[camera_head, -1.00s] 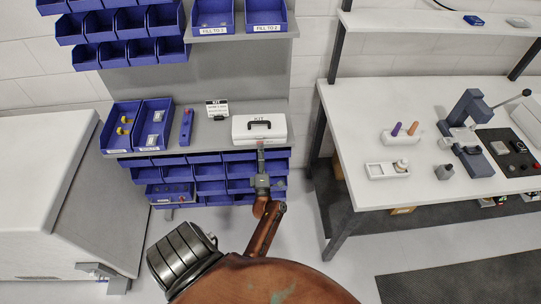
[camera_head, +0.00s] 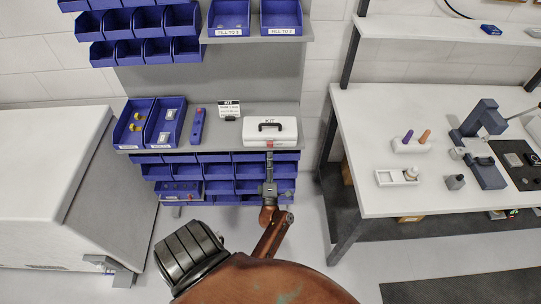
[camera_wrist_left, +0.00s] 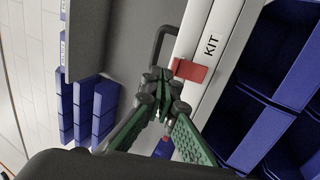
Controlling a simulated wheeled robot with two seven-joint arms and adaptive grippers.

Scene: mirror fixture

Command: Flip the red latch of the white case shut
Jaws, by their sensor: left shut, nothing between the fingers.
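The white case (camera_head: 287,132) sits on the grey shelf, with a dark handle (camera_head: 270,125) on its lid. Its red latch (camera_head: 270,143) is on the side facing me. My left gripper (camera_head: 269,154) is just in front of and below the latch, shut and empty. In the left wrist view, the shut fingertips (camera_wrist_left: 161,78) appear close beside the red latch (camera_wrist_left: 191,70); whether they touch cannot be told. The latch looks like a flat red tab standing out from the case front, which bears "KIT" lettering (camera_wrist_left: 211,45). My right gripper is not in view.
Blue bins (camera_head: 150,122) and a blue holder (camera_head: 198,125) share the shelf (camera_head: 222,140) to the left. A small sign (camera_head: 229,109) stands left of the case. More blue bins hang below the shelf edge. A white table (camera_head: 365,150) is to the right.

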